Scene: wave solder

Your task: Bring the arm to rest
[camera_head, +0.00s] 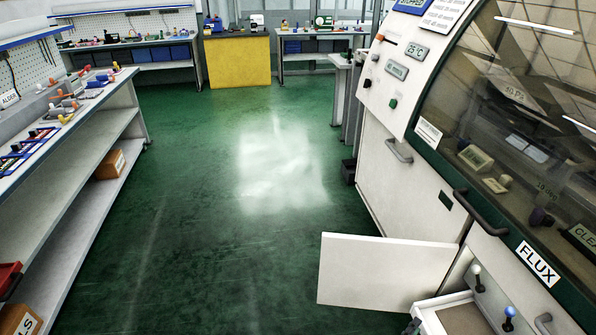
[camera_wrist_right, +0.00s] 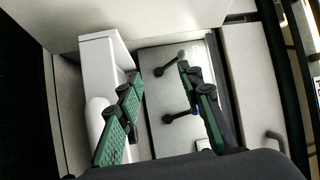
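My right gripper (camera_wrist_right: 160,76) is open in the right wrist view, its two green-padded fingers spread apart. I see nothing held between them. Behind the fingers is a pale panel with two dark levers (camera_wrist_right: 168,118); I cannot tell how near the fingers are to it. In the head view only a small dark piece, likely of this gripper (camera_head: 412,326), shows at the bottom edge, left of an open white drawer (camera_head: 432,317). My left gripper is not in view.
The soldering machine (camera_head: 405,185) fills the right side. Its white door (camera_head: 385,272) stands open into the aisle. Levers with a white knob (camera_head: 477,277) and a blue knob (camera_head: 509,318) stand at the lower right. A shelved bench (camera_head: 100,140) lines the left. The green floor (camera_head: 200,200) between is clear.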

